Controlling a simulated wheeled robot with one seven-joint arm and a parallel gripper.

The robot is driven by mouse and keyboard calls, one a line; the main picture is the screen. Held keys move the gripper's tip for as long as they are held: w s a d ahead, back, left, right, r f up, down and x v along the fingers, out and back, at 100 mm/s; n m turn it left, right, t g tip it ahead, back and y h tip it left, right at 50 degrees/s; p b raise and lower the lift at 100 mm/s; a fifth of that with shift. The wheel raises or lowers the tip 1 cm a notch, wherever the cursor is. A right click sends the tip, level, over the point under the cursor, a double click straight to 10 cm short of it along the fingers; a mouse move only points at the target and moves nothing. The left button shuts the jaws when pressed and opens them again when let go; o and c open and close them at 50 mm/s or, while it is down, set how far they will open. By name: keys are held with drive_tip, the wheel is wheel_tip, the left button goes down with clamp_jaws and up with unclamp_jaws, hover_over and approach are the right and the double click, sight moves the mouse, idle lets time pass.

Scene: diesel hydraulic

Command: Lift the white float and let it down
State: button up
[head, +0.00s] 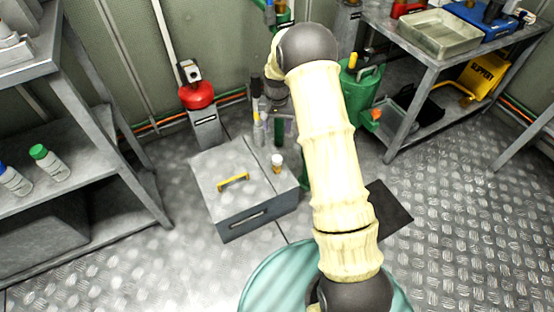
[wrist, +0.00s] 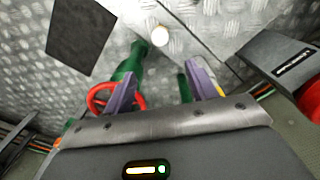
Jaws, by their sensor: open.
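A small white-topped piece (head: 277,159) with an amber lower part stands at the grey box's lid seam in the head view. A round white top (wrist: 160,36) shows in the wrist view, beyond my fingertips and roughly centred between them. I cannot tell for certain that this is the float. My gripper (wrist: 158,75) is open, with its two purple fingers apart and nothing held between them. In the head view my gripper (head: 273,128) hangs behind the box, partly hidden by my arm.
The grey box (head: 243,207) has a yellow handle. Green pipework (wrist: 131,62) with a red handwheel (wrist: 92,97) lies close to my left finger. A red device on a grey post (head: 197,95) stands at the wall. Shelving is at left, a workbench at right.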

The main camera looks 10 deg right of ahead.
sight(277, 158)
drive_tip(key=shift+f, duration=0.1)
wheel_tip(277, 158, down, 17)
drive_tip(key=b, duration=0.7)
drive_tip(key=shift+f, duration=0.15)
drive_tip(key=shift+c, duration=0.3)
clamp_jaws()
wheel_tip(277, 158, up, 7)
drive_tip(key=p, duration=0.7)
drive_tip(key=shift+r, duration=0.2)
